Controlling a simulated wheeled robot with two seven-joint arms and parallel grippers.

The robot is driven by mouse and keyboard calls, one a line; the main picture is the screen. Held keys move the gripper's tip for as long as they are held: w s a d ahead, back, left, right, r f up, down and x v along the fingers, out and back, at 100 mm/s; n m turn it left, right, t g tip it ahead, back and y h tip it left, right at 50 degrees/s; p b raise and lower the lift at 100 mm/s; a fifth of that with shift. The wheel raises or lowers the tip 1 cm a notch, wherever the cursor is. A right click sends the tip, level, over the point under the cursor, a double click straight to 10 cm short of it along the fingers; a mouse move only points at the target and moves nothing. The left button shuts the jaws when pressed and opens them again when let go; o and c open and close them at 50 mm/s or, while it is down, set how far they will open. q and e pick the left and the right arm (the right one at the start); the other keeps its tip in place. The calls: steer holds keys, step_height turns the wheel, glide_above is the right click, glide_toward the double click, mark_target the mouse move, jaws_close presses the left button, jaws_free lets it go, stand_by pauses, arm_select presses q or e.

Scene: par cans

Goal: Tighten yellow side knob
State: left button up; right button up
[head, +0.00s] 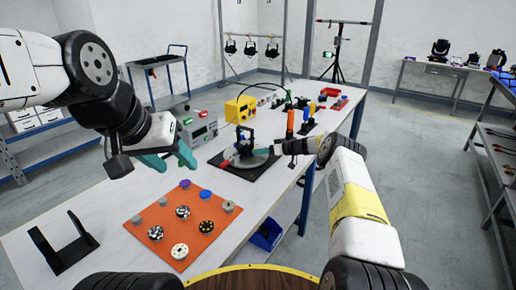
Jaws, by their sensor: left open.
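My right gripper (269,151) reaches in from the right to the fixture's right side. Its fingertips are small and partly hidden, so I cannot tell whether they are shut or touching it.
An orange mat (150,222) with several discs and knobs lies in front. A black cradle (64,243) stands at the front left. Grey instruments (199,128) and a yellow box (240,109) stand behind the fixture. Screwdriver-like tools (290,118) stand behind my right gripper.

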steer(key=shift+o, duration=0.5)
steer(key=shift+a+n+t, duration=0.1)
steer(key=shift+n+t, duration=0.2)
steer(key=shift+n, duration=0.4)
steer(key=n+t, duration=0.1)
steer(key=n+h, duration=0.1)
steer(key=shift+s+n+t+h, duration=0.2)
steer(key=shift+n+t+h, duration=0.1)
steer(key=shift+t, duration=0.1)
steer(key=v, duration=0.7)
steer(key=shift+w, duration=0.1)
steer(key=s+a+r+m+g+h, duration=0.1)
steer(key=s+a+r+g, duration=0.1)
steer(key=s+r, duration=0.7)
steer(key=s+a+r+m+g+h, duration=0.1)
steer(key=s+a+r+g, duration=0.1)
steer(key=s+r, duration=0.8)
steer(key=shift+r+h, duration=0.3)
steer(key=shift+r, duration=2)
